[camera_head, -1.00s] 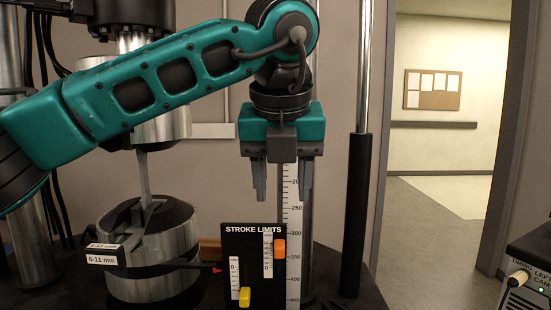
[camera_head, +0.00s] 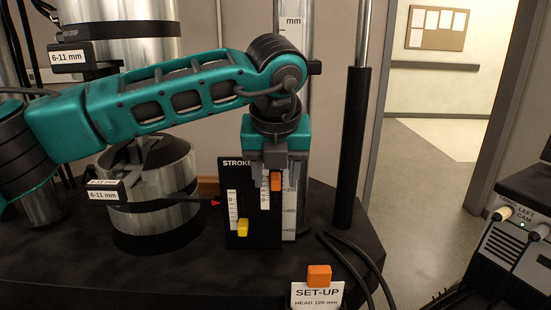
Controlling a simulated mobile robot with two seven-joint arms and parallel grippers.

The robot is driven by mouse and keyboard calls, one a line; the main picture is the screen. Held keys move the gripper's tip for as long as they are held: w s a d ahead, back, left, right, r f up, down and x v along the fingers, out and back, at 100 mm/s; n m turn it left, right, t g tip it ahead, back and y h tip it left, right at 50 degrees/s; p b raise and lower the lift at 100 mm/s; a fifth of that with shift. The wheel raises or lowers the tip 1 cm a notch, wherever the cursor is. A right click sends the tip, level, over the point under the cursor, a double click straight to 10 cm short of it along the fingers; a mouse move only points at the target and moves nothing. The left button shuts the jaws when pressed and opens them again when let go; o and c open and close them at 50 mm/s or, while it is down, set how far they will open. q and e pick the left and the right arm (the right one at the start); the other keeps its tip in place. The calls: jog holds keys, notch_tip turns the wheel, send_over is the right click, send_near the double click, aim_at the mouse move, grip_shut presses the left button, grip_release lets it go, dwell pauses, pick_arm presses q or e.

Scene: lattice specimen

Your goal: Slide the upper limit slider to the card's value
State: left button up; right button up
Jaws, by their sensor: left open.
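The black stroke limits panel (camera_head: 230,175) stands upright on the machine's dark base, its title partly covered by my arm. It carries an orange slider (camera_head: 276,182) on its right scale and a yellow slider (camera_head: 243,229) low on its left scale. My left gripper (camera_head: 277,188) is open and points down at the orange slider, which shows between its fingers; I cannot tell whether they touch it. My right gripper is out of view.
A metal cylinder (camera_head: 150,220) with a "6-11 mm" label stands left of the panel. A tall ruler (camera_head: 291,215) is behind the panel, and a dark post (camera_head: 352,150) rises to its right. Black cables (camera_head: 350,255) cross the base, and a grey box (camera_head: 520,240) stands at right.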

aim_at(275, 189)
pick_arm(q)
jog(key=shift+f, duration=0.1)
grip_shut()
dwell(0.4)
notch_tip(275, 189, down, 3)
jog(key=b, duration=0.3)
jog(key=shift+b, duration=0.3)
grip_release()
